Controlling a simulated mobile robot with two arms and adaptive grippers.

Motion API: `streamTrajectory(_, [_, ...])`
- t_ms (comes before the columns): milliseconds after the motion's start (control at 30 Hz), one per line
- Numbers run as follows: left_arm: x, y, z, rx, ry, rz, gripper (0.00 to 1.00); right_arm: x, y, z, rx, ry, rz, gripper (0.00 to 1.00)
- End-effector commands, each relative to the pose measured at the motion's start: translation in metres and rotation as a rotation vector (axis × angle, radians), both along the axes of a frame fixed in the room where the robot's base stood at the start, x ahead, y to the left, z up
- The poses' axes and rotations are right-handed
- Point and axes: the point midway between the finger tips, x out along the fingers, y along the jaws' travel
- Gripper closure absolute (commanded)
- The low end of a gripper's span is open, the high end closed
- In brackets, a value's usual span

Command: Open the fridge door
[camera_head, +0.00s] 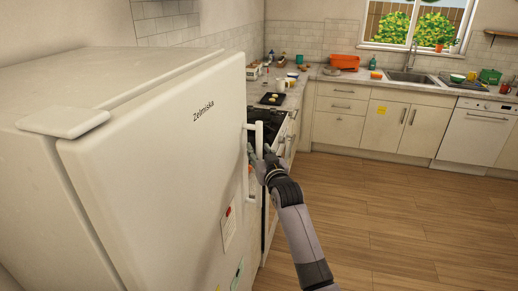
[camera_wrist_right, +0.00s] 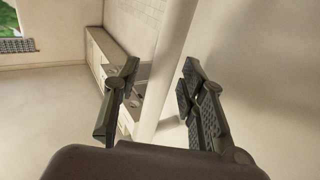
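The white fridge (camera_head: 60,95) fills the left of the head view. Its door (camera_head: 165,175) bears the name Zelmiska and looks shut, with a narrow seam along its edge. The upright white door handle (camera_head: 250,185) is on the door's right side. My right gripper (camera_head: 258,162) is at the handle's upper half. In the right wrist view, the handle (camera_wrist_right: 168,70) runs between the two open fingers (camera_wrist_right: 160,80), with a visible gap on each side. My left gripper is in neither view.
A stove (camera_head: 264,131) and counter stand just beyond the fridge. Cabinets (camera_head: 395,125), a sink (camera_head: 410,77) and a white dishwasher (camera_head: 475,135) line the far wall. The wooden floor (camera_head: 390,220) to the right is clear. Papers and magnets (camera_head: 229,228) are on the door.

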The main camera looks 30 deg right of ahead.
Motion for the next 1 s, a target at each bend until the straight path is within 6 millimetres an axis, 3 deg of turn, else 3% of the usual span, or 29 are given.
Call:
streamTrajectory(400, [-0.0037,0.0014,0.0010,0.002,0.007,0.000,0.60,0.0066,-0.0016,-0.0005,0.000,0.001,0.000,0.63])
streamTrajectory(1000, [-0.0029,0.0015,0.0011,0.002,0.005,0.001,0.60,0.0063,-0.0015,-0.0006,0.001,0.001,0.000,1.00])
